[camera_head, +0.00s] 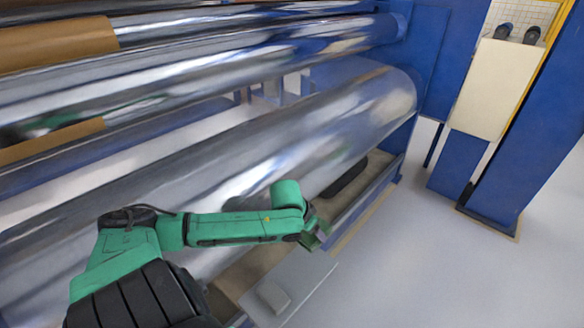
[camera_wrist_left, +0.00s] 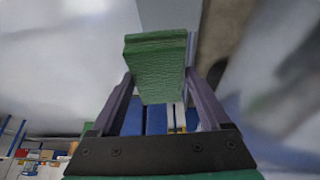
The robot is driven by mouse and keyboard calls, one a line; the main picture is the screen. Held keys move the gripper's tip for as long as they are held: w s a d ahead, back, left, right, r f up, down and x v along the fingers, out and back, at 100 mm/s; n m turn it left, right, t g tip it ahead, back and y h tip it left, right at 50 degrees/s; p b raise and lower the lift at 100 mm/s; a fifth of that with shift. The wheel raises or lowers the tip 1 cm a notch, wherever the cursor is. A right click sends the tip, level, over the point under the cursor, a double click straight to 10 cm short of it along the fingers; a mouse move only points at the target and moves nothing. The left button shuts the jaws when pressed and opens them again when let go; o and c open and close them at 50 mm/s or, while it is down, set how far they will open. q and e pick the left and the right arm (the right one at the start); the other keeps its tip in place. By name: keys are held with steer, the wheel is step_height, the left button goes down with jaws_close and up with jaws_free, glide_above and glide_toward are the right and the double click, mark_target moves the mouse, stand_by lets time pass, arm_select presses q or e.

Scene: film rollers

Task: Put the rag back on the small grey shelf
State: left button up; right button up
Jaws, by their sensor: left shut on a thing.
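The rag (camera_wrist_left: 157,68) is a folded green block with a rough surface. My left gripper (camera_wrist_left: 156,88) is shut on it, with one finger along each side in the left wrist view. In the head view my left gripper (camera_head: 317,233) is at the end of the green arm, just beyond the far end of the small grey shelf (camera_head: 305,283). The rag is small there and partly hidden by the gripper. I cannot tell whether it touches the shelf. My right gripper is in neither view.
A light grey block (camera_head: 272,296) lies on the shelf's near part. A large shiny film roller (camera_head: 330,115) runs alongside the arm, with more rollers behind. A dark object (camera_head: 345,180) lies beneath the roller. Open grey floor (camera_head: 430,260) is at the right.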

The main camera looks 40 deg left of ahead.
mark_target(305, 268)
arm_select(q)
steer(key=shift+s+a+f+g, duration=0.15)
steer(key=shift+s+a, duration=0.1)
steer(key=shift+a, duration=0.25)
steer(key=shift+s+a+f+g, duration=0.1)
steer(key=shift+s+a+g, duration=0.1)
steer(key=shift+a, duration=0.25)
steer(key=shift+s+a+f, duration=0.15)
steer(key=shift+f, duration=0.1)
step_height(305, 268, down, 19)
steer(key=b, duration=0.5)
steer(key=shift+r, duration=0.1)
steer(key=o, duration=1.2)
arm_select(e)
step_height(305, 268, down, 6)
arm_select(q)
steer(key=p+v, duration=0.2)
steer(key=v, duration=0.4)
steer(key=p+v, duration=0.2)
steer(key=v, duration=0.4)
steer(key=shift+d+p, duration=0.35)
steer(key=shift+p, duration=0.05)
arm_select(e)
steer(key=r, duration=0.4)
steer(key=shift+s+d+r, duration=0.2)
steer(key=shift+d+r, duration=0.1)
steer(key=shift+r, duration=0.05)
